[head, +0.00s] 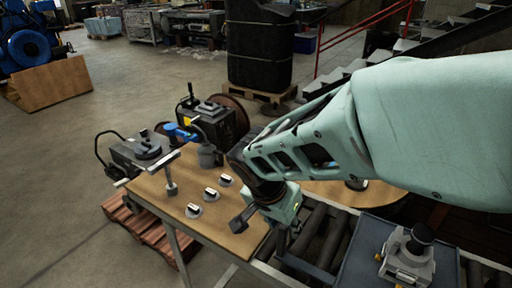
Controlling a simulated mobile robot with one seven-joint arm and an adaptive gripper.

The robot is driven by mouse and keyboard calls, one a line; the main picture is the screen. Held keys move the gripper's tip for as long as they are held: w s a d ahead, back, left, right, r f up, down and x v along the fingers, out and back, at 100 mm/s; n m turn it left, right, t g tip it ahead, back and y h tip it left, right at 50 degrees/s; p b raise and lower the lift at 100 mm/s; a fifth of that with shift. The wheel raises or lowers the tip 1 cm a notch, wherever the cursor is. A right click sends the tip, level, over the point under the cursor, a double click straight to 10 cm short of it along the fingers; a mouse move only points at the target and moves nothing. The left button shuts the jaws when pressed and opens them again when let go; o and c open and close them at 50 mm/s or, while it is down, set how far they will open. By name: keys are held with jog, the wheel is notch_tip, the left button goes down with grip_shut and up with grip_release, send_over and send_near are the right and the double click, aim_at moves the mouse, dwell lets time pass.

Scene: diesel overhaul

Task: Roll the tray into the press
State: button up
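A blue-grey tray (358,262) lies on a roller conveyor (318,232) at the lower right. It carries a grey metal part (408,262) with a black round knob on top, and its near end is cut off by the picture's lower edge. My gripper (262,228) is left of the tray, over the right edge of the wooden bench top, apart from the tray. It is seen from above and behind, so its opening is unclear. I see nothing that I can surely name as the press.
The wooden bench (168,203) bears several small knobbed parts and a vise-like device (145,150). A dark machine (215,120) stands behind it. A round wooden top (340,192) lies beyond the conveyor, partly hidden by my arm. Open floor is at the left.

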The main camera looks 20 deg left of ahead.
aim_at(281, 231)
jog(key=b+x, duration=0.1)
jog(key=x, duration=0.1)
jog(key=a+b+x, duration=0.1)
jog(key=x, duration=0.2)
jog(key=b+x, duration=0.2)
jog(key=x, duration=0.1)
jog(key=shift+w+a+f, duration=0.15)
jog(key=shift+w+f, duration=0.1)
jog(key=shift+w, duration=0.05)
jog(key=shift+c, duration=0.6)
grip_shut()
